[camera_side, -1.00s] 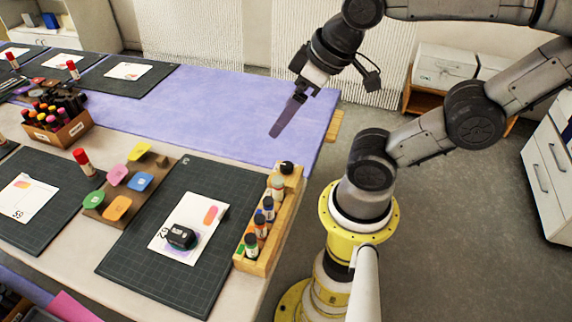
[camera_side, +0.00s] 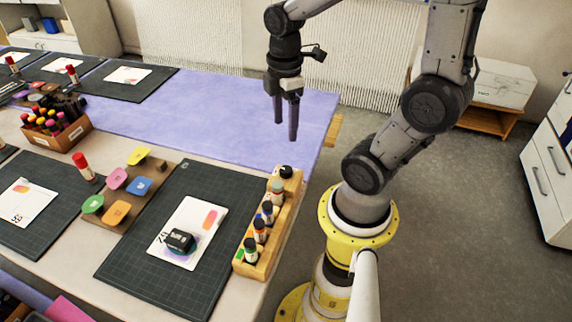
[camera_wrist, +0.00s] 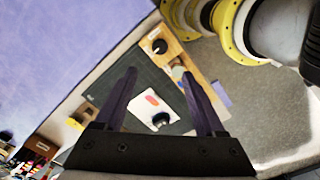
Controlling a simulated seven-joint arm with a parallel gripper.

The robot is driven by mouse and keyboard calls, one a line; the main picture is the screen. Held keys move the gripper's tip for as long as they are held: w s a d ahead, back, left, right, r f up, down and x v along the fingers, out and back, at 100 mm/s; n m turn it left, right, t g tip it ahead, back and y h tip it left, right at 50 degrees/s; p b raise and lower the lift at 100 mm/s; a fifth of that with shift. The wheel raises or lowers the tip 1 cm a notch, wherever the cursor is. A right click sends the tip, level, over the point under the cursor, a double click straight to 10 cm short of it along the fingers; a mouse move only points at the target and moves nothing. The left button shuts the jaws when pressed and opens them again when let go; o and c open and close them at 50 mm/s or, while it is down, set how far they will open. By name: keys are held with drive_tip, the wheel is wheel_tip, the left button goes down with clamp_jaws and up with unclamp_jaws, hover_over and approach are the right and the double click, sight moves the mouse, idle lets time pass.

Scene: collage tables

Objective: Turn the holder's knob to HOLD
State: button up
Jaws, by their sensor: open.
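The wooden holder (camera_side: 262,262) stands along the right edge of the near dark cutting mat, with several small bottles in a row. A round black knob (camera_side: 286,171) sits at its far end; the setting it points to is too small to read. In the wrist view the knob (camera_wrist: 159,46) shows beyond and between my fingertips, on the holder's wooden end (camera_wrist: 168,40). My gripper (camera_side: 286,130) points down, open and empty, in the air above and apart from the knob. Its two dark fingers also show in the wrist view (camera_wrist: 158,73).
A white card (camera_side: 207,220) with a black stamp-like block (camera_side: 180,240) lies on the cutting mat (camera_side: 150,270). A brown board with several coloured pads (camera_side: 139,184) is left of it. A box of markers (camera_side: 70,136) stands farther left. The purple cloth (camera_side: 215,110) behind is mostly clear.

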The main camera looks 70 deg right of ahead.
sight(286, 169)
wheel_tip(286, 169, down, 14)
drive_tip(key=shift+d+r, duration=0.1)
idle(0.5)
drive_tip(key=shift+c, duration=0.4)
clamp_jaws()
